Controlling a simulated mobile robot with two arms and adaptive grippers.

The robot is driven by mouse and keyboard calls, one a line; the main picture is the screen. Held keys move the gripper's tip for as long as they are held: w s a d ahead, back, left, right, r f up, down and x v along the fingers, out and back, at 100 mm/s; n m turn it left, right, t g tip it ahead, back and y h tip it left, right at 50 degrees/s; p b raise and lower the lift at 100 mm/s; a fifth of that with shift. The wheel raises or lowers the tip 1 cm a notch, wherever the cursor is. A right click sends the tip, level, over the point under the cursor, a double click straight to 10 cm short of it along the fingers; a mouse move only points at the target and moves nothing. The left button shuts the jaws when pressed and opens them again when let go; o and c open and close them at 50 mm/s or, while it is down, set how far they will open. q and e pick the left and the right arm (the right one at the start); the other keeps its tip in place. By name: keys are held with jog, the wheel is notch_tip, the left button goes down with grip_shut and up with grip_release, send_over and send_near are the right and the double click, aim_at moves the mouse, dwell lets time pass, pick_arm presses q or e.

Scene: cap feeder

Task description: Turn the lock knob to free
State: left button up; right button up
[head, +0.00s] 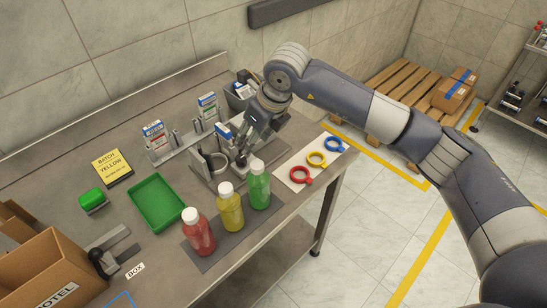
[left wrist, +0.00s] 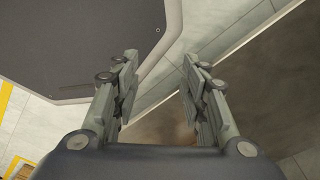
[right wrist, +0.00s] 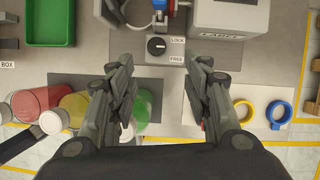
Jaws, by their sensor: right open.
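The lock knob (right wrist: 156,46) is a dark round knob on a grey plate in the right wrist view. The labels LOCK (right wrist: 177,41) and FREE (right wrist: 176,59) stand to its right, LOCK above FREE. A small pale mark shows on the knob; I cannot tell exactly which label it points at. My right gripper (right wrist: 161,70) is open and empty, its fingers apart on either side below the knob, not closed on it. My left gripper (left wrist: 160,82) is open and empty, away from the bench.
Red (head: 199,232), yellow (head: 230,207) and green (head: 258,185) bottles stand on a dark mat near the feeder. Red, yellow and blue rings (head: 334,144) lie on a white strip to the right. A green tray (head: 157,226) is left of the bottles.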

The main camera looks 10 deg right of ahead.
jog(key=p, duration=0.2)
send_over(241, 158)
jog(key=s+d, duration=0.1)
jog(key=s, duration=0.1)
jog(key=f, duration=0.5)
jog(key=shift+w+f, duration=0.25)
jog(key=x, duration=0.4)
jog(key=shift+d, duration=0.25)
jog(key=shift+f, duration=0.15)
jog(key=shift+c, duration=0.6)
jog(key=c, duration=0.9)
pick_arm(q)
jog(key=a+r, duration=0.1)
jog(key=s+a+r, duration=0.1)
jog(key=a, duration=0.1)
jog(key=shift+a+r, duration=0.2)
jog(key=shift+a, duration=0.1)
pick_arm(e)
jog(key=shift+c, duration=0.2)
